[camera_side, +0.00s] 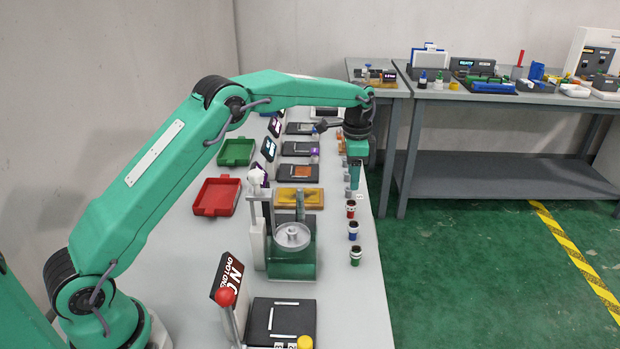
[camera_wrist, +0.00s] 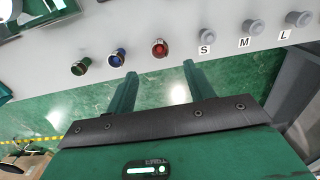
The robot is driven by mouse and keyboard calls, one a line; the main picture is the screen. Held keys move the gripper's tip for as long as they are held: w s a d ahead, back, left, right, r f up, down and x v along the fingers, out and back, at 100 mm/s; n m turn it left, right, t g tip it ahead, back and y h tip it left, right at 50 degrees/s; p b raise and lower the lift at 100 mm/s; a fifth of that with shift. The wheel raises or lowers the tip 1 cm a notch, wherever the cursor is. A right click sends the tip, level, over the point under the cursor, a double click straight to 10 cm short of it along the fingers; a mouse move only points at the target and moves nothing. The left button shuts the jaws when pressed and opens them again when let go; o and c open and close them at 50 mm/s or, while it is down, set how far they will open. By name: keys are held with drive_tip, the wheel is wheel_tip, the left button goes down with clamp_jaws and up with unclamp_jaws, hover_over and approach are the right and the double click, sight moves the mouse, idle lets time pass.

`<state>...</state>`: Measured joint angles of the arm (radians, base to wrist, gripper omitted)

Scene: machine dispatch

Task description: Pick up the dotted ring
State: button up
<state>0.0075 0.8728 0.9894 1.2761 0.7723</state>
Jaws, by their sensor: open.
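Three small ringed pieces stand in a row near the table's right edge: a red one (camera_side: 351,208), a blue one (camera_side: 353,230) and a green one (camera_side: 355,255). The wrist view also shows the red piece (camera_wrist: 160,47), the blue piece (camera_wrist: 116,57) and the green piece (camera_wrist: 80,67). I cannot tell which carries a dotted ring; the patterns are too small. My gripper (camera_wrist: 160,70) is open and empty. In the wrist view the red piece appears just beyond the gap between its fingertips. In the side view my gripper (camera_side: 354,184) points down, behind the red piece.
Grey pegs labelled S (camera_wrist: 206,36), M (camera_wrist: 253,27) and L (camera_wrist: 298,18) line the same edge. A green machine with a round metal plate (camera_side: 292,236) stands left of the row. A red tray (camera_side: 216,196) and green tray (camera_side: 236,152) lie farther left.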

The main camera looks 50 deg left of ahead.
drive_tip(key=shift+w+f, duration=0.1)
drive_tip(key=shift+f, duration=0.15)
drive_tip(key=shift+f, duration=1.25)
drive_tip(key=shift+f, duration=2.6)
drive_tip(key=c, duration=1)
